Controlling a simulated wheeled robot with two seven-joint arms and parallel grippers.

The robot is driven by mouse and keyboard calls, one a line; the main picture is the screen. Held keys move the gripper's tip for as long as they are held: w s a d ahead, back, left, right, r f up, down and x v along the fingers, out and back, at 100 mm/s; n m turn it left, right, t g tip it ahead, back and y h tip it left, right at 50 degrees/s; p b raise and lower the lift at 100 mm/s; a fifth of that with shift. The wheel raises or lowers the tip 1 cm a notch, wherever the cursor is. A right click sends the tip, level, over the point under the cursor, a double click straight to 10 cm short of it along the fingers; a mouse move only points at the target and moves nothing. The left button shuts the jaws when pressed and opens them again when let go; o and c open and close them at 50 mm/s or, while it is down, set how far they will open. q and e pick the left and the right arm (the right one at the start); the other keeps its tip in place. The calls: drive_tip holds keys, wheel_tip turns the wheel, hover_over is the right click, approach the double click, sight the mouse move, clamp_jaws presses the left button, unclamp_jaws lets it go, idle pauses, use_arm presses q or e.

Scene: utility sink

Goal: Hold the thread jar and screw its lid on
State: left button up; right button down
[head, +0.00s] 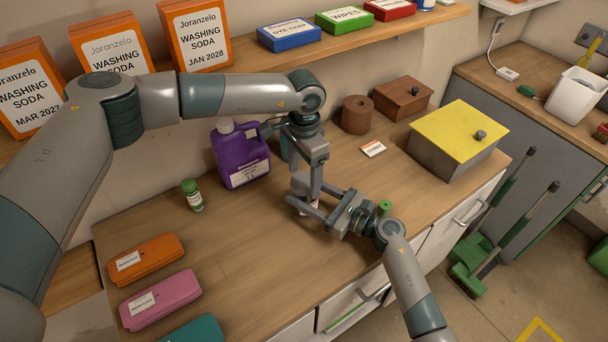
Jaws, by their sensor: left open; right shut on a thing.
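A small pale jar (307,210), apparently the thread jar, is mostly hidden between the fingers of my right gripper (304,202). My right gripper reaches in from the lower right and is shut on it, low over the front middle of the counter. My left gripper (304,184) points down directly above the jar and is open, its fingers close around the jar's top. A pale grey piece shows between those fingers; I cannot tell whether it is the lid or the jar's rim, nor how the lid sits.
On the wooden counter (235,265) stand a purple jug (240,158), a green-capped bottle (192,195), a brown cylinder (358,114), a brown box (403,98) and a yellow-lidded box (455,140). Orange (145,258) and pink (160,299) cases lie front left. The counter's left middle is clear.

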use_arm(q)
drive_tip(key=shift+r, duration=2)
drive_tip(key=shift+o, duration=0.2)
